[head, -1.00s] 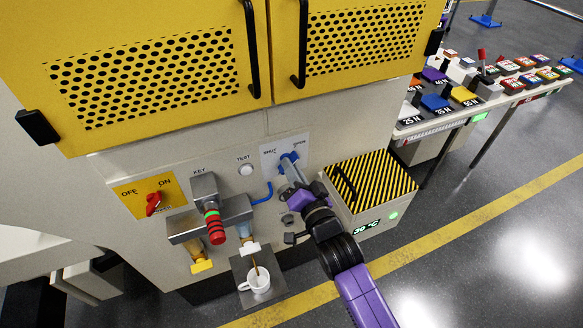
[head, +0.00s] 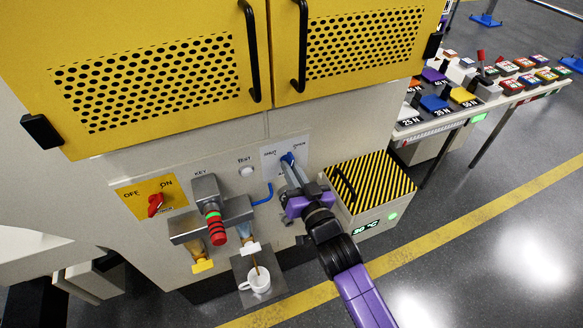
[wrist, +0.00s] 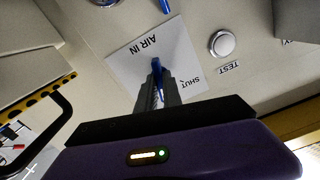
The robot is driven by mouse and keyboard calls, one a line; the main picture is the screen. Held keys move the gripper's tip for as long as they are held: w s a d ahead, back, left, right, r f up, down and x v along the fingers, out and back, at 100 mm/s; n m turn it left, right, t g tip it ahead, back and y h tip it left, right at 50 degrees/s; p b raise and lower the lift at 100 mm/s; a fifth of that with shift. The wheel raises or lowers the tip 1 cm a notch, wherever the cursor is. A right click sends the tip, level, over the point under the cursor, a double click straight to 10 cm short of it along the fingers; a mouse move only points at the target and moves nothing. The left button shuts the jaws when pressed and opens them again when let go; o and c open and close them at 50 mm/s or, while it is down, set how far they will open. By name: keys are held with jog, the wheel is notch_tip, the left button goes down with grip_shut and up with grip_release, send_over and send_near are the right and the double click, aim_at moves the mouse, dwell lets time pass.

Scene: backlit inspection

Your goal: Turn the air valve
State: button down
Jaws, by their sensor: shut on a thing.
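The air valve's blue handle (head: 287,158) sits on a white plate (head: 271,154) on the machine front, marked SHUT and OPEN in the head view. My gripper (head: 289,169) is shut on the handle, with its grey fingers on either side of it. In the wrist view the blue handle (wrist: 157,65) shows between the fingertips, in front of the plate lettered AIR IN and SHUT (wrist: 135,52), which appears upside down. The fingers hide part of the handle and plate, and OPEN is out of sight in the wrist view.
A white cup (head: 257,282) stands below. A striped box (head: 372,186) is close on the right. Yellow doors (head: 150,75) are above.

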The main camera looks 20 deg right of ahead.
jog(key=n+p, duration=0.2)
jog(key=n, duration=0.9)
jog(key=shift+n, duration=0.6)
jog(key=c, duration=1.5)
grip_release()
jog(key=shift+s, duration=0.1)
jog(key=s+b, duration=0.1)
jog(key=s, duration=0.6)
jog(key=shift+s, duration=0.35)
